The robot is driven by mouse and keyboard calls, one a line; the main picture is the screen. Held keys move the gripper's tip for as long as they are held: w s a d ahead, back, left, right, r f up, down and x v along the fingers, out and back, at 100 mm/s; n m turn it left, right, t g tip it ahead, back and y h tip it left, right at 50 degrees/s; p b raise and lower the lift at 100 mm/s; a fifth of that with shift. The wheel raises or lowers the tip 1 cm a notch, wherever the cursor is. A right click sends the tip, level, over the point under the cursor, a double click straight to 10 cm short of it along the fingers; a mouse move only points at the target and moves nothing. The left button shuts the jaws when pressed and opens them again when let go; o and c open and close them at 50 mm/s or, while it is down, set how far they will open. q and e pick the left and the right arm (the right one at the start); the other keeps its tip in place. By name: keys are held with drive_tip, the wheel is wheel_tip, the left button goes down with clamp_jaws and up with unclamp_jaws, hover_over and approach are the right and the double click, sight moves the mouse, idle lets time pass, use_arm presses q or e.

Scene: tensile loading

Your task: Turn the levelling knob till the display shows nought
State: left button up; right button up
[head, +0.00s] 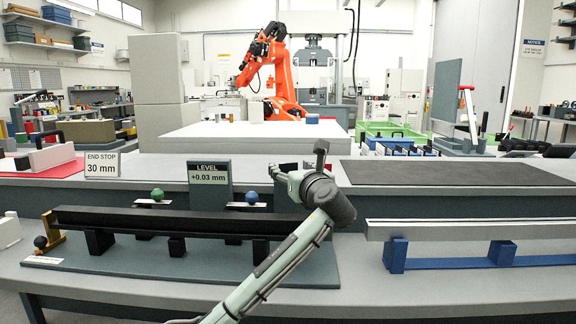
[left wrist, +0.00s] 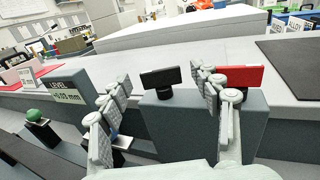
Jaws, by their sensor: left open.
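The display (head: 209,174) is a dark panel reading LEVEL +0.03 mm; it also shows at the left of the left wrist view (left wrist: 62,96). A black knob with a flat, bar-shaped top (left wrist: 161,77) stands on a grey block (left wrist: 160,115) in the left wrist view. My left gripper (head: 297,164) is open, with nothing between its fingers' pads that I can see touching. In the left wrist view the knob appears beyond and between the two fingers (left wrist: 163,90), apart from them. In the head view the gripper largely hides the knob. My right gripper is not in view.
A long black rail (head: 170,220) lies in front of the display. A green ball (head: 157,194) and a blue ball (head: 251,197) stand behind it. A red piece (left wrist: 240,77) is partly hidden by the right finger. A dark mat (head: 450,172) lies to the right.

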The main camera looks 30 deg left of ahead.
use_arm(q)
drive_tip(key=shift+x, duration=1.3)
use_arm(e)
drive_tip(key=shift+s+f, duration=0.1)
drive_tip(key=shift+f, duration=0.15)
use_arm(q)
drive_tip(key=c, duration=1.2)
drive_tip(key=shift+t, duration=0.3)
